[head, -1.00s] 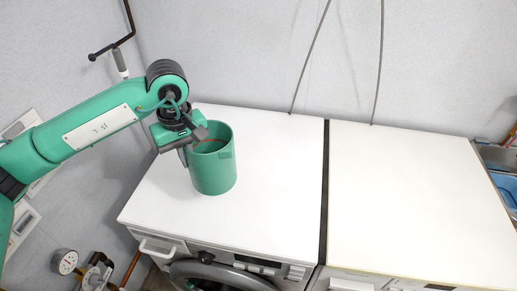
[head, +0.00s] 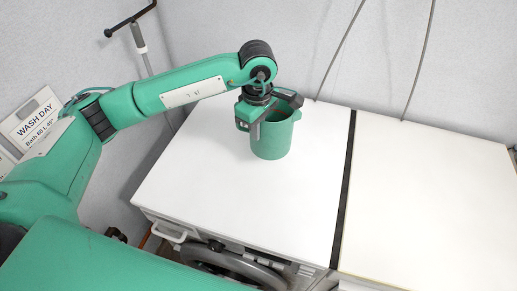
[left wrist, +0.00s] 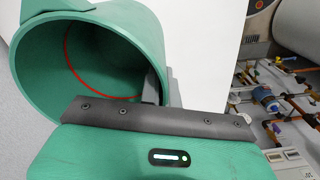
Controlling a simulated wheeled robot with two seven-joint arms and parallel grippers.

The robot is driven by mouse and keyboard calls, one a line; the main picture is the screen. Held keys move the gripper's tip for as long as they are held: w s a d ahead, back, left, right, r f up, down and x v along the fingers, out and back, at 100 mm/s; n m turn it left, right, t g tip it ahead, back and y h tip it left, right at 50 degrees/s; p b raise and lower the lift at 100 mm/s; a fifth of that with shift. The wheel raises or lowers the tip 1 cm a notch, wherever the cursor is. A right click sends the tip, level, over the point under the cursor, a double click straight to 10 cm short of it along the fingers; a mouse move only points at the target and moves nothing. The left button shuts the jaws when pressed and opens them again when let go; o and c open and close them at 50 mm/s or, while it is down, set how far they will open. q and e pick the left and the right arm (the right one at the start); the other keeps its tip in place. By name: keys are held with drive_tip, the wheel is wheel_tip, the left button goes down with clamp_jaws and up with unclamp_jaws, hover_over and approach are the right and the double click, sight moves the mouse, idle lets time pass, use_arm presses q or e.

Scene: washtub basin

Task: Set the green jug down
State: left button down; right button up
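The green jug (head: 271,143) is upright over the left white machine top (head: 215,185), towards its back. No gap shows under its base, but I cannot be sure it touches. My left gripper (head: 266,112) is at the jug's rim, with a dark finger down its near left side. In the left wrist view, the jug (left wrist: 40,75) opens towards the camera, with a red ring inside. A grey finger shows just inside its wall above my left gripper's bar (left wrist: 155,112). The other finger is hidden there; the gripper looks shut on the wall. My right gripper is not in view.
A dark gap (head: 343,190) separates the left top from a second white top (head: 430,190) on the right. Both tops are otherwise clear. Two grey cables (head: 420,60) run down the back wall. A wash-day sign (head: 35,120) is at the left.

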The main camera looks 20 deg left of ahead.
sight(258, 154)
use_arm(q)
wheel_tip(258, 154, down, 6)
drive_tip(key=shift+f+p, duration=0.2)
drive_tip(key=shift+p, duration=0.55)
wheel_tip(258, 154, down, 4)
drive_tip(key=shift+f+p, duration=0.1)
drive_tip(key=shift+p, duration=0.6)
drive_tip(key=shift+f+b, duration=0.2)
drive_tip(key=shift+b, duration=0.1)
drive_tip(key=c, duration=1.6)
unclamp_jaws()
drive_tip(key=shift+c, duration=0.2)
drive_tip(key=shift+r, duration=0.15)
